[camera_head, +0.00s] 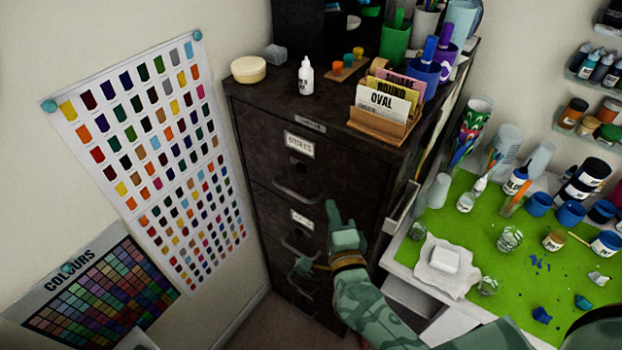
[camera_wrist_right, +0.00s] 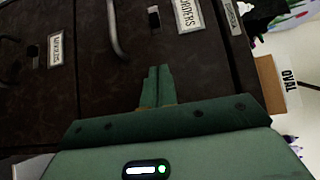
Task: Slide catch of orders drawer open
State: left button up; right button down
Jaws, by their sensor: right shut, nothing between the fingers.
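The orders drawer (camera_head: 330,172) is the top drawer of a dark filing cabinet, and its front looks closed. Its white label (camera_head: 299,144) also shows in the right wrist view (camera_wrist_right: 188,15). The small catch (camera_head: 298,164) sits in a dark recess below the label; it also shows in the wrist view (camera_wrist_right: 153,17). The curved handle (camera_head: 296,194) is lower on the same drawer. My green right gripper (camera_head: 332,205) is shut and empty, in front of the cabinet, right of the handle and below the catch. The catch looks clear of the fingers. My left gripper is not in view.
Lower drawers have their own labels (camera_head: 302,219) and handles (camera_head: 299,247). A card holder (camera_head: 383,125), a white bottle (camera_head: 305,76) and pots stand on the cabinet. A cluttered table with a green mat (camera_head: 450,250) is at right. A colour chart (camera_head: 150,150) hangs at left.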

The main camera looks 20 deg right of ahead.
aim_at(302, 170)
jog(key=w, duration=0.7)
jog(key=shift+w+d, duration=0.2)
jog(key=shift+d, duration=0.2)
jog(key=shift+w+a, duration=0.8)
jog(key=shift+w, duration=0.05)
jog(key=shift+w+a, duration=0.4)
jog(key=shift+w, duration=0.05)
jog(key=shift+w+a, duration=0.7)
jog(key=shift+w, duration=0.2)
jog(key=shift+s+r, duration=0.1)
